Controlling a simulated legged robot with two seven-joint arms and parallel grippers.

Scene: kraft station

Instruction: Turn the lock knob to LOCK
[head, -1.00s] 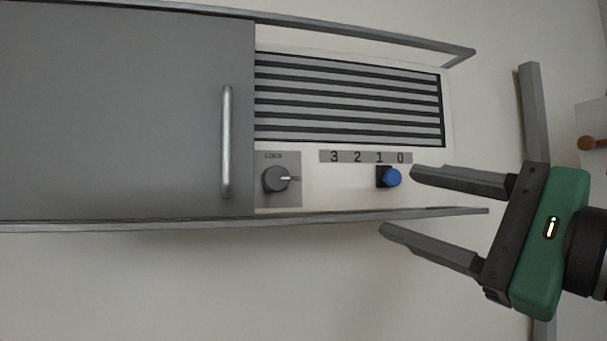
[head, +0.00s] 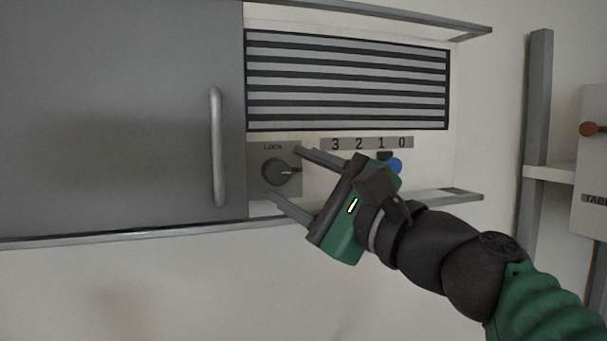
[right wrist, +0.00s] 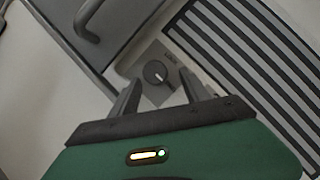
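The lock knob (head: 276,172) is a round dark grey dial on a grey plate marked LOCK at its top (head: 273,147). Its light pointer line points right in the head view, away from the LOCK label. My right gripper (head: 283,172) is open, with one finger above and one below the knob's right side in the head view. In the right wrist view the knob (right wrist: 155,72) shows ahead, between and beyond the two fingertips. I cannot tell if the fingers touch it. My left gripper is not in view.
A grey door with a vertical handle (head: 217,146) is left of the knob. A slatted vent (head: 347,80) is above right. A ledge rail (head: 455,196) runs below.

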